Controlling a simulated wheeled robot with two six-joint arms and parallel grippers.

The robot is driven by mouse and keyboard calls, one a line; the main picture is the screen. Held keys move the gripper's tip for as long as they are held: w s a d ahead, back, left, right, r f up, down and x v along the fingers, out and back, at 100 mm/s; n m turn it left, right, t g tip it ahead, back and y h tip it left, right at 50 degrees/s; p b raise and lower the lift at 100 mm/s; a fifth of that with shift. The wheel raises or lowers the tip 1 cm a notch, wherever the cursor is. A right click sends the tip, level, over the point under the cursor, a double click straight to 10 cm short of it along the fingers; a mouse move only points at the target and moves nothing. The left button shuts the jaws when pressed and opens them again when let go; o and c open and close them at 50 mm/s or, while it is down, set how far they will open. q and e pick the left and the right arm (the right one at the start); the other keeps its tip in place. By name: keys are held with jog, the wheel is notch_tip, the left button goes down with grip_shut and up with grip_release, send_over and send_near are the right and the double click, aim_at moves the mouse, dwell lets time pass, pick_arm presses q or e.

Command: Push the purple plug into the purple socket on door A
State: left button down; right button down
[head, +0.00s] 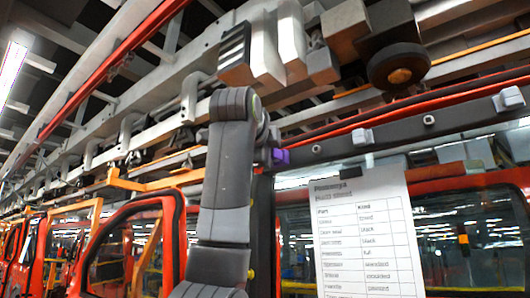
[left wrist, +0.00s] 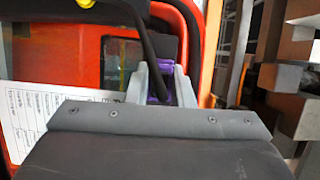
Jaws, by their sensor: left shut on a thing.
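My left gripper (left wrist: 160,86) shows two grey fingers in the left wrist view, shut on the purple plug (left wrist: 160,73), which is partly hidden between them. A dark strip crosses in front of it. In the head view my left arm rises through the middle and bends over at the top; its fingers are hidden behind it. A purple piece (head: 281,156) shows just right of the arm, at the left end of a dark rail. I cannot tell whether it is the plug or the socket, nor whether the two touch. My right gripper is in neither view.
The dark rail (head: 455,119) carries pale fittings, one of them here (head: 362,137). A printed sheet (head: 365,240) hangs below it over glass. Red door frames (head: 172,235) stand at left. Grey beams and blocks (head: 290,45) crowd the space above the arm.

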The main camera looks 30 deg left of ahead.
pick_arm(q)
jog(key=shift+r, duration=0.15)
jog(key=c, duration=1.7)
grip_release()
jog(key=o, duration=0.5)
jog(key=shift+w, duration=0.2)
jog(key=b+v, duration=1.2)
jog(key=v, duration=2.2)
jog(key=shift+s, duration=0.15)
